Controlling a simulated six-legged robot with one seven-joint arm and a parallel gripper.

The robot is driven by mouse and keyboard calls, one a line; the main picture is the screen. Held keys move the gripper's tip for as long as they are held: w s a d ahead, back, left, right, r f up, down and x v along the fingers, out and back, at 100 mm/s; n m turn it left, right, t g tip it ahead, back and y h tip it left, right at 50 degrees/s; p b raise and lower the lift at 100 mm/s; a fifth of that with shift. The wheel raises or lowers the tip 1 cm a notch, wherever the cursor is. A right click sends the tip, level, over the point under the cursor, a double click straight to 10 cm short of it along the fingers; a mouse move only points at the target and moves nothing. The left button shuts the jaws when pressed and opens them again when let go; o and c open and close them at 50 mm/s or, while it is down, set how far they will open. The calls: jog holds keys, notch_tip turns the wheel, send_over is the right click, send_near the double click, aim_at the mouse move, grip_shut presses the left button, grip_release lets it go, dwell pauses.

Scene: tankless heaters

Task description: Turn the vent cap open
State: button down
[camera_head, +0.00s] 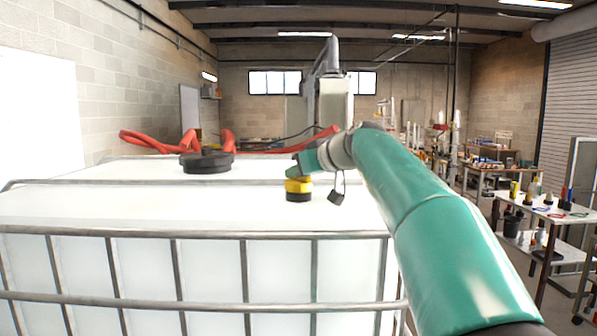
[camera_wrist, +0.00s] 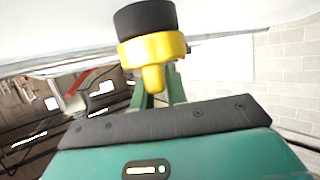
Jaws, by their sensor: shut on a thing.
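The vent cap (camera_head: 298,186) is yellow on a short black neck and stands on top of a white caged tank (camera_head: 70,206). In the wrist view the yellow cap (camera_wrist: 152,50) shows a raised rib, with its black neck (camera_wrist: 145,17) beyond it. My gripper (camera_head: 297,175) reaches the cap from above and behind it in the head view. In the wrist view its green fingers (camera_wrist: 162,88) are closed around the rib. The fingertips are partly hidden by the cap.
A large black lid (camera_head: 207,162) sits on the tank left of the cap. A red hose (camera_head: 160,143) lies behind it. Metal cage bars (camera_head: 180,232) run along the tank's front. Workbenches (camera_head: 550,212) with tools stand at the right.

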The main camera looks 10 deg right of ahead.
jog(key=n+g+y, duration=0.1)
jog(key=n, duration=0.1)
jog(key=n+g+y, duration=0.1)
jog(key=y, duration=0.1)
jog(key=shift+w+d+f+n+g+y, duration=0.1)
jog(key=shift+d+n+g+y, duration=0.05)
jog(key=shift+n+g+y, duration=0.85)
jog(key=shift+n+g, duration=0.5)
jog(key=shift+n, duration=0.1)
jog(key=shift+n+g+y, duration=0.4)
jog(key=shift+n+g, duration=0.1)
jog(key=shift+g, duration=0.2)
jog(key=c, duration=1.4)
grip_release()
jog(key=shift+s+d+r, duration=0.25)
jog(key=shift+s+d, duration=0.05)
jog(key=shift+d, duration=0.05)
jog(key=s+d, duration=0.2)
jog(key=d, duration=0.2)
jog(key=s+d, duration=0.2)
jog(key=d, duration=0.2)
jog(key=s+d, duration=0.2)
jog(key=d, duration=0.2)
jog(key=shift+d+r, duration=0.2)
jog(key=shift+r, duration=0.15)
